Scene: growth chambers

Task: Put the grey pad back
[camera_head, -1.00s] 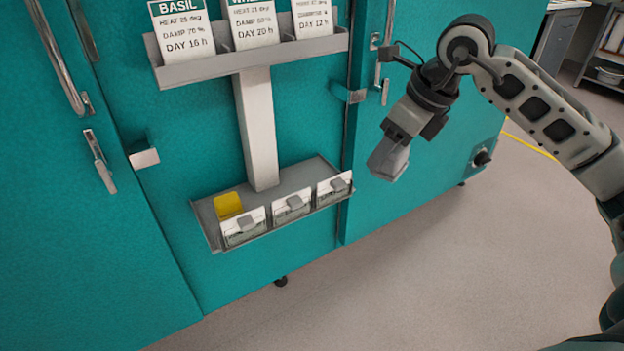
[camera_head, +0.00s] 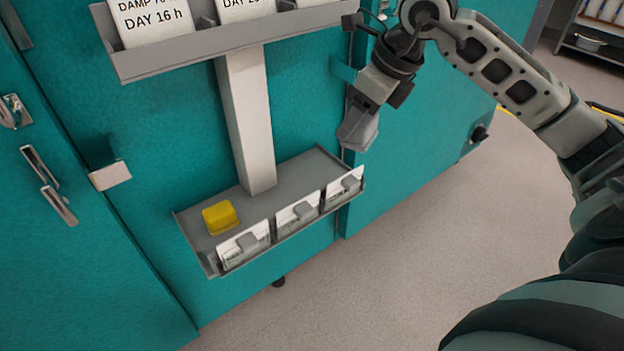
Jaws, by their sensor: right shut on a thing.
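My right gripper (camera_head: 357,132) points down, above and near the right end of the lower grey shelf (camera_head: 228,190). It is shut on a light grey block at its tip, which I take to be the grey pad; its outline is hard to tell from the fingers. A yellow pad (camera_head: 220,217) lies on the left part of that shelf. The shelf floor right of the yellow pad is bare, as far as it shows. My left gripper is not in view.
A light post (camera_head: 246,120) rises from the shelf to an upper rack (camera_head: 200,42) with printed cards. Teal chamber doors (camera_head: 95,260) with handles stand behind. Grey floor (camera_head: 420,240) is open at right.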

